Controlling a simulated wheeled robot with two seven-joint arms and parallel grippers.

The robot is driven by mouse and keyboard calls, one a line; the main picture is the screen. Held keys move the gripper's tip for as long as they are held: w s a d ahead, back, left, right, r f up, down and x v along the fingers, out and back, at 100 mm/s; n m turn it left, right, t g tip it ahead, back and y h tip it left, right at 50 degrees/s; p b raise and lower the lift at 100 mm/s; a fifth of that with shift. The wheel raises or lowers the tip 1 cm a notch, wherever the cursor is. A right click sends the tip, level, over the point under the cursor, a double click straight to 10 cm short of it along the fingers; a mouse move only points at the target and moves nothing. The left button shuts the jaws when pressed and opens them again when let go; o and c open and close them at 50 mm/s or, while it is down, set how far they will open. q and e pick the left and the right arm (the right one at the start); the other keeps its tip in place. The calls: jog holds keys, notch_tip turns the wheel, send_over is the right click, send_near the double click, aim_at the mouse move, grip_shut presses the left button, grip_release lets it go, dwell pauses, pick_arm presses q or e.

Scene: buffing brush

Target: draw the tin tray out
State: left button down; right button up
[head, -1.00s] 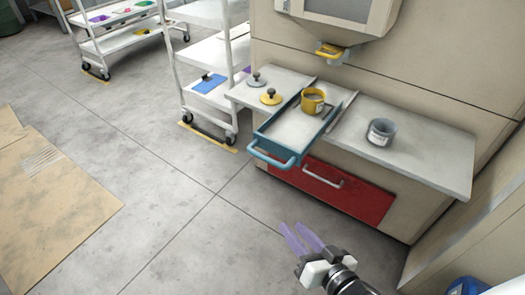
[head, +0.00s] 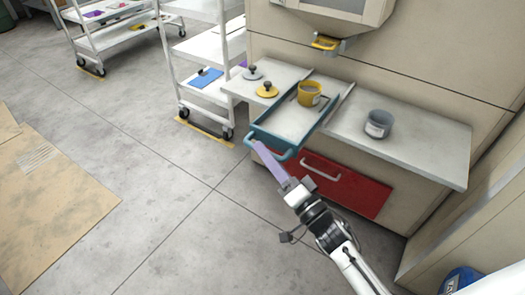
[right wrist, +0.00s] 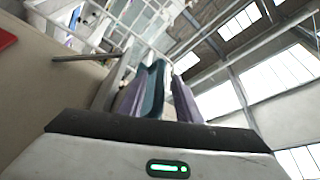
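The tin tray (head: 262,136) is a teal, shallow tray with a pale inside and a looped handle at its front. It lies on the counter between two raised rails, its front end jutting past the counter edge. A yellow mug (head: 309,93) stands in it. My right gripper (head: 258,146) is at the left part of the handle, its purple fingers overlapping in the head view. In the right wrist view, the fingers (right wrist: 157,95) stand apart with the teal handle (right wrist: 153,88) between them; firm contact is not clear. My left gripper is not in view.
Two knobbed lids, one grey (head: 253,73) and one yellow (head: 267,90), lie left of the tray. A grey cup (head: 379,124) stands to the right. A red drawer front (head: 345,186) is below. A white cart (head: 205,50) stands at left. The floor in front is free.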

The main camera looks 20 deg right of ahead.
jog(key=shift+x, duration=1)
jog(key=shift+s, duration=0.1)
jog(key=shift+c, duration=0.4)
grip_shut()
jog(key=shift+a, duration=0.1)
